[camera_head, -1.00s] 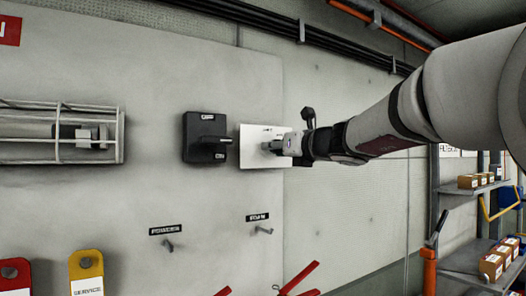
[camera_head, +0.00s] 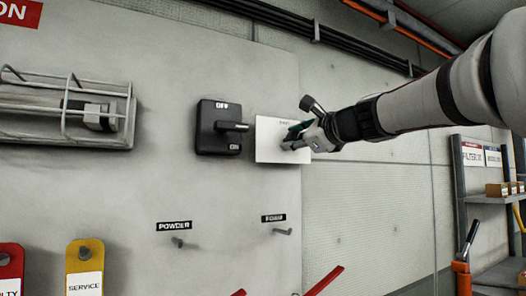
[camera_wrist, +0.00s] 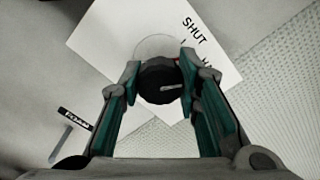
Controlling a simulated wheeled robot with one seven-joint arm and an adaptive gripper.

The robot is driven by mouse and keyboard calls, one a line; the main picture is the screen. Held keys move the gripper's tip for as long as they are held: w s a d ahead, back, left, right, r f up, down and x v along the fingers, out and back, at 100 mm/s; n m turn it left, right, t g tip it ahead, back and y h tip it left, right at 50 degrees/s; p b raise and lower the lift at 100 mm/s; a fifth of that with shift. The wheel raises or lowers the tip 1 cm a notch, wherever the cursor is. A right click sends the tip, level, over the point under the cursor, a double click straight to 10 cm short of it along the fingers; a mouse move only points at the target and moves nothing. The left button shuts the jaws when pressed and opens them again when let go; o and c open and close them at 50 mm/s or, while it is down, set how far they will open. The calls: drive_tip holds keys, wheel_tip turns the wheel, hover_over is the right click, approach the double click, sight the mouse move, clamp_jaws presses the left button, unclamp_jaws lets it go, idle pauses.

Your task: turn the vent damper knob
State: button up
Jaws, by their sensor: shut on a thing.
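The vent damper knob (camera_wrist: 158,88) is dark and round with a pale mark on its face, seen in the wrist view. It sits on a white plate (camera_head: 269,133) on the wall; the plate also shows in the wrist view (camera_wrist: 112,28), with "SHUT" and another partly hidden word on it. My gripper (camera_head: 292,138) is at the plate, and its green-padded fingers (camera_wrist: 160,70) are closed on the knob from both sides. In the wrist view the plate looks turned relative to the fingers. In the head view my fingers hide the knob.
A black switch box (camera_head: 219,128) with a protruding handle is just left of the plate. A caged lamp (camera_head: 75,112) is farther left. Labelled pegs (camera_head: 283,232) are below. Shelving (camera_head: 484,200) with boxes stands at the right. The wall right of the plate is clear.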

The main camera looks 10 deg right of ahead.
drive_tip(key=n+b, duration=0.4)
drive_tip(key=n, duration=0.2)
drive_tip(key=shift+b, duration=0.3)
drive_tip(key=shift+n, duration=0.4)
drive_tip(key=o, duration=1.2)
drive_tip(key=shift+s, duration=0.1)
drive_tip(key=v, duration=1.2)
